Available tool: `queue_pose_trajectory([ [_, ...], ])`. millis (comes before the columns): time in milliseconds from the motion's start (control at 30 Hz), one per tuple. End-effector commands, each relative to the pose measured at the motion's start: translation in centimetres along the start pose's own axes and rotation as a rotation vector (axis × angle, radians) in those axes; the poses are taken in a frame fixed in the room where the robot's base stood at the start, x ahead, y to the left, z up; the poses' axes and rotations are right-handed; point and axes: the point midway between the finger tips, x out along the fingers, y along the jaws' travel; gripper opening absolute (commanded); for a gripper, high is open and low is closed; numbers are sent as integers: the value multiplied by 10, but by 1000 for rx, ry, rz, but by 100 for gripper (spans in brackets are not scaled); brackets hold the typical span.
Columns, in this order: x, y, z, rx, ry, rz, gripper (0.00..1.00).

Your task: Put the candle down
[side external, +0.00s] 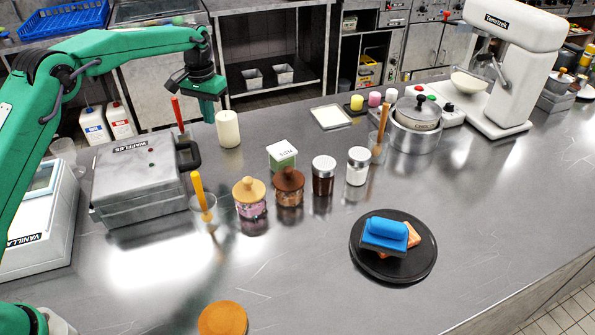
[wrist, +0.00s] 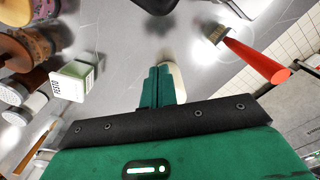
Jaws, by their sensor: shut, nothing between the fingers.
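A cream pillar candle (side external: 228,129) stands upright on the steel counter, right of the grey waffle maker. My gripper (side external: 208,112) is just left of the candle's top in the side view. In the wrist view the green fingers of my gripper (wrist: 156,84) are together with nothing between them. The candle (wrist: 176,80) shows there partly hidden behind the fingers. I cannot tell whether the fingers touch it.
A waffle maker (side external: 140,178) stands left of the candle. A red-handled brush (wrist: 245,54) is near my gripper. Jars (side external: 288,186) and a green-labelled box (side external: 282,157) stand in front and right. A black round plate (side external: 365,264) holds a blue-topped item.

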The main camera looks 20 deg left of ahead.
Motion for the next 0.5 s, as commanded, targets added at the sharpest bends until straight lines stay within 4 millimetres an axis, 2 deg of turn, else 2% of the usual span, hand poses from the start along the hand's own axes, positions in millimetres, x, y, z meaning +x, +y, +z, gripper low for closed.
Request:
queue_pose_trajectory([
  [200, 0, -1, 12, 1, 0, 0, 0],
  [500, 3, -1, 13, 1, 0, 0, 0],
])
